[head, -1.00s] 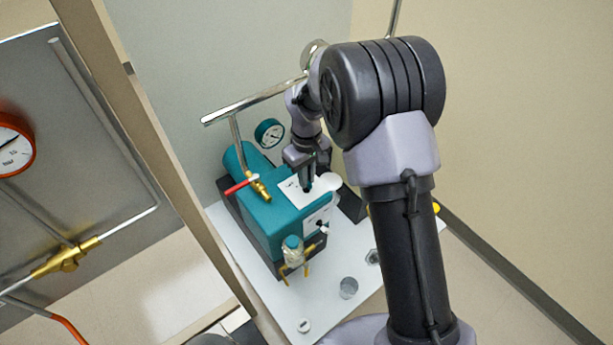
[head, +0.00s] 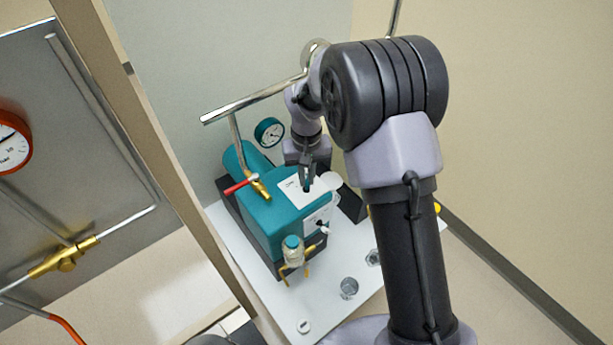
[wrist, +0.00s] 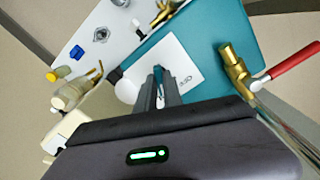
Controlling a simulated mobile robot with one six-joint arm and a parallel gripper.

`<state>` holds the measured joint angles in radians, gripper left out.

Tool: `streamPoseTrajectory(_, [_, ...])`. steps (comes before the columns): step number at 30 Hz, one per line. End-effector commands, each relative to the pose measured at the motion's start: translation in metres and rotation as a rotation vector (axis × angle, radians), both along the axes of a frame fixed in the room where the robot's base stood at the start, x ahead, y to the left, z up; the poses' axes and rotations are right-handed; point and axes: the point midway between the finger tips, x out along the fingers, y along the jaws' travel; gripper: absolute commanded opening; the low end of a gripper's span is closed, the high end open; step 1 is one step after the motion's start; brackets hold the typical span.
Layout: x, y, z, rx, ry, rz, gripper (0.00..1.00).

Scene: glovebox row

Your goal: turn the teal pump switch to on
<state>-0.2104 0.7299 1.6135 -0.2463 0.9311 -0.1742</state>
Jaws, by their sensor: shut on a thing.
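The teal pump (head: 268,218) stands on a white shelf, with a white label plate (head: 291,192) on its top. The pump also shows in the wrist view (wrist: 228,28), with the plate (wrist: 188,62) beneath my fingers. My gripper (head: 307,186) points down at this plate, and in the wrist view its fingertips (wrist: 159,76) are close together over it. It is shut on the pump switch, which is mostly hidden between the fingers. Small print shows on the plate beside the fingers, but I cannot read the switch's position.
A red-handled brass valve (head: 257,186) and a metal pipe (head: 255,101) stand close left of my gripper. A small gauge (head: 269,131) is behind. A glass jar with brass fittings (head: 293,250) is at the pump's front.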

Motion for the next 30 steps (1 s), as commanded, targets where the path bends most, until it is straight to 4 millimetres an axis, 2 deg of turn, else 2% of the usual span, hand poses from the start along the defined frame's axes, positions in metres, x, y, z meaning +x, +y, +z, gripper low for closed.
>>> streamPoseTrajectory(9, [0.0004,0.0001,0.0003,0.0,-0.001,-0.078,0.0])
streamPoseTrajectory(21, [0.0004,0.0001,0.0005,0.0,-0.001,-0.086,0.0])
streamPoseTrajectory(22, [0.0004,0.0001,0.0005,0.0,-0.001,-0.086,0.15])
streamPoseTrajectory(25, [0.0003,0.0,0.0004,0.0,-0.001,-0.086,0.33])
streamPoseTrajectory(30, [0.0002,0.0,0.0003,0.0,-0.001,-0.085,0.33])
